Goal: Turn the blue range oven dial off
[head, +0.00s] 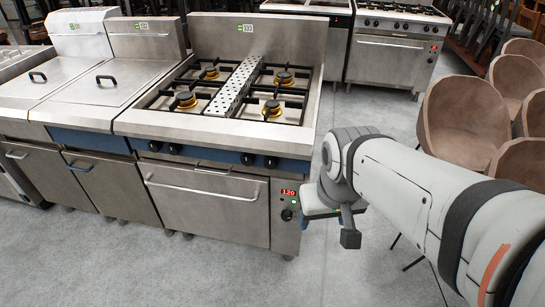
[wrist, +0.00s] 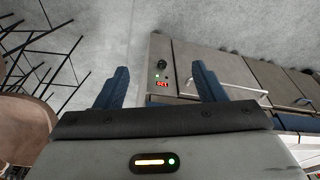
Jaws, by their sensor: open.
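The blue range (head: 205,195) is a steel cooker with a blue control strip, gas burners on top and an oven door below. Its oven dial (head: 287,214) is a small black knob at the lower right of the front, under a red display (head: 288,192) reading 120. In the wrist view the dial (wrist: 161,65) appears between the fingers, beyond them, with the lit display (wrist: 162,84) and a green light beside it. My gripper (wrist: 160,69) is open and empty, apart from the range. In the head view my arm mostly hides it, just right of the dial.
Several black burner knobs (head: 272,162) line the blue strip above the oven door. Steel units with lids (head: 105,85) adjoin on the left. Brown chairs (head: 465,120) stand close on the right. Another range (head: 395,55) stands behind. Grey floor (head: 345,100) is clear between.

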